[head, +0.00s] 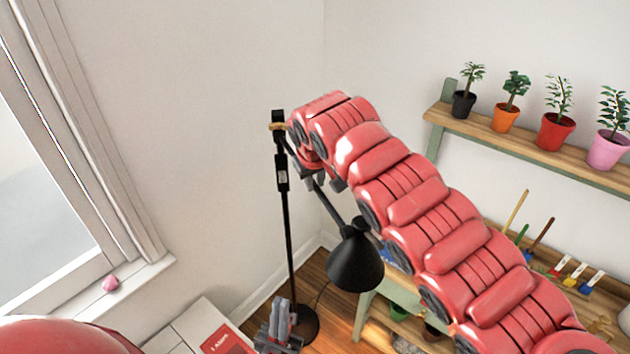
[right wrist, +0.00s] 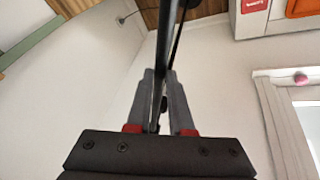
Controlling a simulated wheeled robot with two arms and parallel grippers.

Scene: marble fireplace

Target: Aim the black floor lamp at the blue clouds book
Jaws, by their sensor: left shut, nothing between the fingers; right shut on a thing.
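The black floor lamp (head: 286,215) stands in the corner. Its cone shade (head: 355,262) hangs at the end of a slanted arm and tips downward, and its round base is on the wooden floor. My right gripper (head: 312,182) is at the lamp's upper part, partly hidden by my right arm. In the right wrist view, its fingers (right wrist: 160,98) are shut on a black rod of the lamp (right wrist: 167,40). My left gripper (head: 278,330) is shut and empty, low in the picture near the lamp's base. I cannot make out the blue clouds book.
A wall shelf (head: 475,127) with several potted plants is at the right. A lower wooden bench (head: 560,262) with tools stands below it. A red book (head: 228,342) lies on a white surface near my left gripper. A pink object (head: 110,284) sits on the window sill.

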